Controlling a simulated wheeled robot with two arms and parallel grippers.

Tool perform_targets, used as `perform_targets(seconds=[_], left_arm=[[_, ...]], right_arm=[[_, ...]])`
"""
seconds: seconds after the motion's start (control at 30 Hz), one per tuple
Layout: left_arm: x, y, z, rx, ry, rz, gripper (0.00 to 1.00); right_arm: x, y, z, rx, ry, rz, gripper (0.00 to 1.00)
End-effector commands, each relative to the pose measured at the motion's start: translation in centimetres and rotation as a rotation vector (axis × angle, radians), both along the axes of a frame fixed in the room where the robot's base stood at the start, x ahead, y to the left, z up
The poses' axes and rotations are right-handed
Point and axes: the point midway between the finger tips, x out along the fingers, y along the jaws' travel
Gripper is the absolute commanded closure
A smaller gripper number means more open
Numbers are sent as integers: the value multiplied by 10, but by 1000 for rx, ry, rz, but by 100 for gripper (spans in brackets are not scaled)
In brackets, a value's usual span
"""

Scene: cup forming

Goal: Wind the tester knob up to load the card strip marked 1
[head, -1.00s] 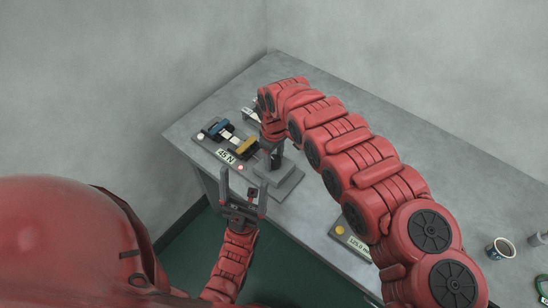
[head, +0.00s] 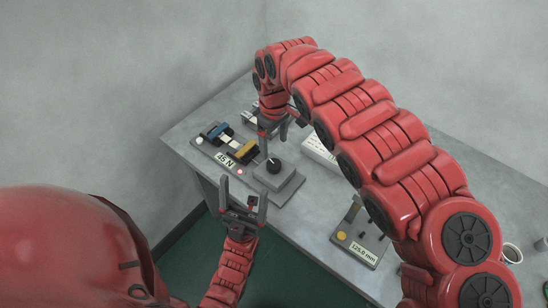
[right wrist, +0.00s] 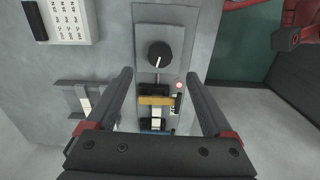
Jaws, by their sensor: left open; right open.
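The tester stands at the table's left end. Its black knob (head: 273,166) with a pale pointer line sits on a raised grey block; the knob also shows in the right wrist view (right wrist: 158,54). A white card strip (right wrist: 157,113) spans between the yellow clamp (right wrist: 157,100) and the blue clamp (head: 214,130); no mark on it is readable. The display (head: 225,159) reads 45 N. My right gripper (head: 274,138) is open and empty, above and apart from the knob. My left gripper (head: 243,193) is open and empty, in front of the tester near the table edge.
A grey rack with pale strips (right wrist: 85,98) stands behind the tester. A white printed sheet or box (head: 318,153) lies right of it. A gauge reading 125.0 mm (head: 364,251) is near the front edge, and a cup (head: 512,253) is far right. A red lamp (head: 239,171) is beside the display.

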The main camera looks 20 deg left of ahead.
Motion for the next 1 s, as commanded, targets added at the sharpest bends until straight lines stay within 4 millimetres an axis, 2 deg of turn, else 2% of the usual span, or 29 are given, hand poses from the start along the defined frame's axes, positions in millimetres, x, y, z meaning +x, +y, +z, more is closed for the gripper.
perform_targets(seconds=[0.1,0.3,0.5,1.0], left_arm=[[0,0,-1,0,-1,0,14],[0,0,-10,0,0,0,14],[0,0,-15,0,0,0,14],[0,0,-14,0,0,0,14]], right_arm=[[2,-1,22,3,-2,-1,14],[1,0,54,3,-2,0,14],[1,0,77,2,-1,-2,14],[0,0,81,0,1,-2,14]])
